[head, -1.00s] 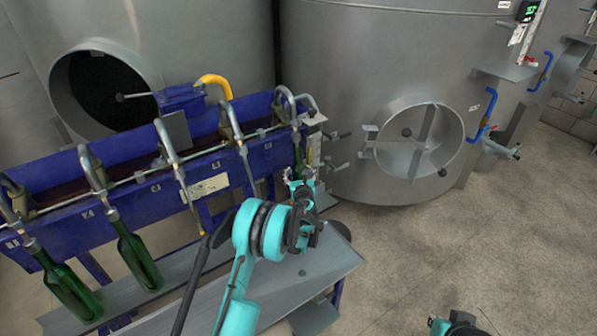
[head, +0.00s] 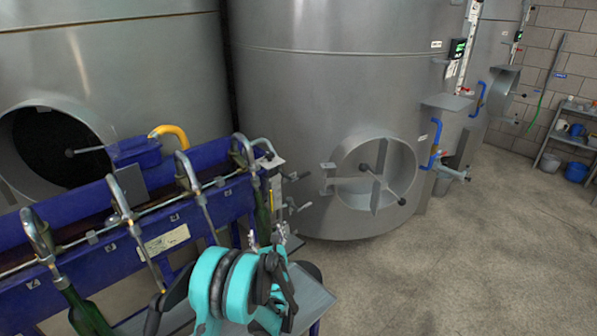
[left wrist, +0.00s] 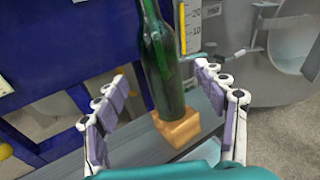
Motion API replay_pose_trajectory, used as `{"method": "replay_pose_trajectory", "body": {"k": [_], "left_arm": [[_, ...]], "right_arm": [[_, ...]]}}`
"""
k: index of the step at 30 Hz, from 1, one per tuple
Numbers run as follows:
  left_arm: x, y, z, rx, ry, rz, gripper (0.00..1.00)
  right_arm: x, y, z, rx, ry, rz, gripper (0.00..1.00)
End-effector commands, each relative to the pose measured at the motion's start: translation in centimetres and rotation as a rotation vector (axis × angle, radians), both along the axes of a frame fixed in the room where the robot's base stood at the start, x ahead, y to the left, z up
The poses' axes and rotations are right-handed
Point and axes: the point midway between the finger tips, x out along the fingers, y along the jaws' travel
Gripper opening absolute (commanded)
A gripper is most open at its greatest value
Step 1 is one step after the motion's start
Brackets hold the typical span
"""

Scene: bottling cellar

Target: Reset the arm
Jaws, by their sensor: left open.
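My left gripper (head: 267,238) is at the right end of the blue filling rack in the head view, partly hidden behind its own turquoise wrist. In the left wrist view my left gripper (left wrist: 157,80) has its fingers spread wide apart. A green bottle (left wrist: 158,60) stands upright beyond and between the fingers, on a wooden block (left wrist: 178,130), and the fingers do not close on it. The same bottle (head: 262,212) shows under the rightmost spouts in the head view. My right gripper is out of view.
The blue filling rack (head: 190,215) with several metal spouts runs along the left. Another green bottle (head: 88,318) hangs at a spout at lower left. Large steel tanks (head: 340,100) stand behind. A shelf (head: 565,140) is at far right. The floor (head: 480,260) at right is clear.

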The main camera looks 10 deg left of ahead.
Motion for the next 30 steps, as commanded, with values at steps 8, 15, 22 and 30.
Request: {"method": "replay_pose_trajectory", "body": {"k": [8, 15, 22, 30], "left_arm": [[-0.5, -3.4, 10.8, 0.436, 0.020, -0.203, 0.71], [-5.6, -9.6, 20.0, 1.151, 0.098, -0.504, 0.71], [-14.6, -13.3, 20.6, 1.820, 0.217, -0.806, 0.71], [-28.3, -11.4, 14.3, 2.515, 0.406, -1.244, 0.71]], "right_arm": [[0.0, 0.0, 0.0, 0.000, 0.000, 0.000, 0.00], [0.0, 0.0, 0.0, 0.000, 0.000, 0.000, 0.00], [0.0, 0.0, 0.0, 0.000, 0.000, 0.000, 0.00], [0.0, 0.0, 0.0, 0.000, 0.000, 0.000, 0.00]]}}
